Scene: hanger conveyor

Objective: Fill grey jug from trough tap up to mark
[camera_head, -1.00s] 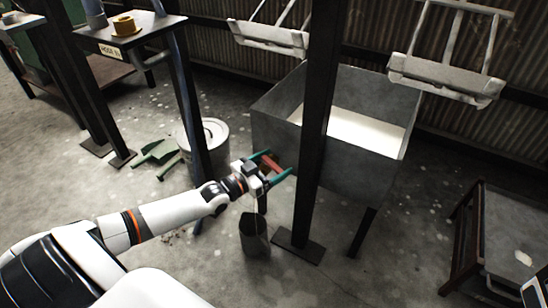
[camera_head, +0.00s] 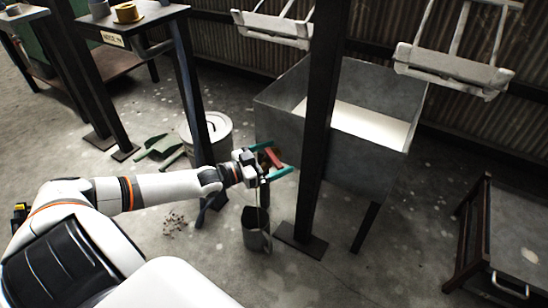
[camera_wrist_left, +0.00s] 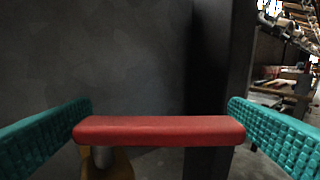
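My left gripper (camera_head: 276,168), with teal finger pads, is at the red tap handle (camera_head: 271,157) on the front of the grey metal trough (camera_head: 280,112). In the left wrist view the red handle (camera_wrist_left: 160,131) spans the gap, with one end against each pad, so the gripper appears shut on it. A brass-coloured part of the tap (camera_wrist_left: 115,165) shows below the handle. The grey jug (camera_head: 255,232) stands upright on the floor below the gripper. A thin pale line runs down to it; I cannot tell if it is water. The jug's mark and water level cannot be made out. My right gripper is not in view.
A dark post (camera_head: 317,130) stands close right of the gripper and jug. White hangers (camera_head: 455,72) hang above the trough. A low table (camera_head: 515,235) is at right.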

